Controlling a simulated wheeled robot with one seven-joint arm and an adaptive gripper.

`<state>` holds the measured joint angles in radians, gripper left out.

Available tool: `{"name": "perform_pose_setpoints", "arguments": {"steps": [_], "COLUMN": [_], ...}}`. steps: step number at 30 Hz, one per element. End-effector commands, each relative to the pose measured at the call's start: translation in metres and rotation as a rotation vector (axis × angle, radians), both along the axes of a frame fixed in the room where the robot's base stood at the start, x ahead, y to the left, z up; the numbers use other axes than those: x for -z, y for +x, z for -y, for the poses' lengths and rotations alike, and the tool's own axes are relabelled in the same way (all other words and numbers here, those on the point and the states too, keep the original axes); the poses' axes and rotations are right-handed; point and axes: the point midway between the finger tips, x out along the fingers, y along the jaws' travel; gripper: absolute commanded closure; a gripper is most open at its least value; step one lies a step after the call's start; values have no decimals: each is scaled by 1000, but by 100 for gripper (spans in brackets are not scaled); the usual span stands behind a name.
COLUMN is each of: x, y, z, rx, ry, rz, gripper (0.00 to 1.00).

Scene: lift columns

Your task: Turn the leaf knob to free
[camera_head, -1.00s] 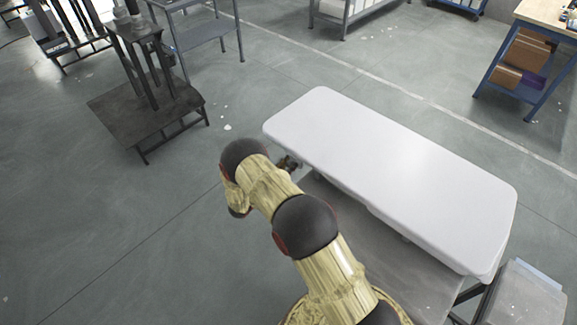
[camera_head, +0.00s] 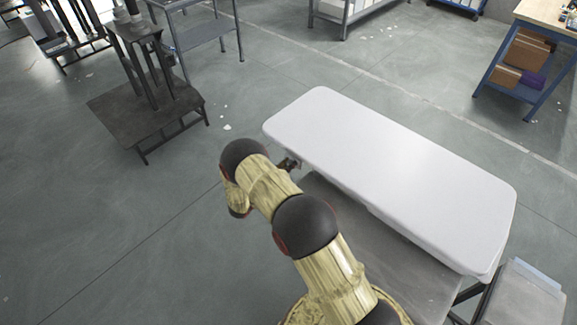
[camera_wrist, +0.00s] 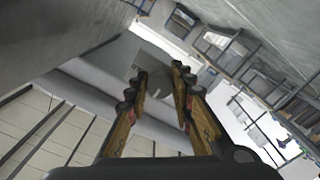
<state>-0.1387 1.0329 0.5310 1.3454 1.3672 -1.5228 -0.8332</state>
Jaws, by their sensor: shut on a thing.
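A white slab with rounded corners (camera_head: 390,175) stands on a grey base, with my arm along its near left side. My gripper (camera_head: 289,164) is at its left end, just below the edge, and mostly hidden behind my arm. In the wrist view my gripper (camera_wrist: 157,78) has its two fingers around a narrow gap, in front of pale grey surfaces under the slab. It is shut on the leaf knob, but the knob itself is too small and dim to make out. Which way the knob is turned cannot be told.
A grey plate (camera_head: 410,270) lies below the slab's near side. A dark stand with upright posts (camera_head: 150,110) is at the upper left. A blue-framed workbench with boxes (camera_head: 525,65) is at the upper right.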

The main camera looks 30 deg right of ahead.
Motion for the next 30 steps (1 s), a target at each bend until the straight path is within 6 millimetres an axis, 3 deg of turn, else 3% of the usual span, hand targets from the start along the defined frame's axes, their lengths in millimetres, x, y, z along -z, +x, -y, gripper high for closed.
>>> {"name": "perform_pose_setpoints", "arguments": {"steps": [7, 8, 17, 30], "x": [0, 0, 0, 0], "y": [1, 1, 1, -2], "z": [-1, -1, 0, -9], "rx": [-2, -2, -1, -3], "ry": [1, 1, 0, 0], "rz": [1, 1, 1, 1], "gripper": [100, 76, 59, 58]}}
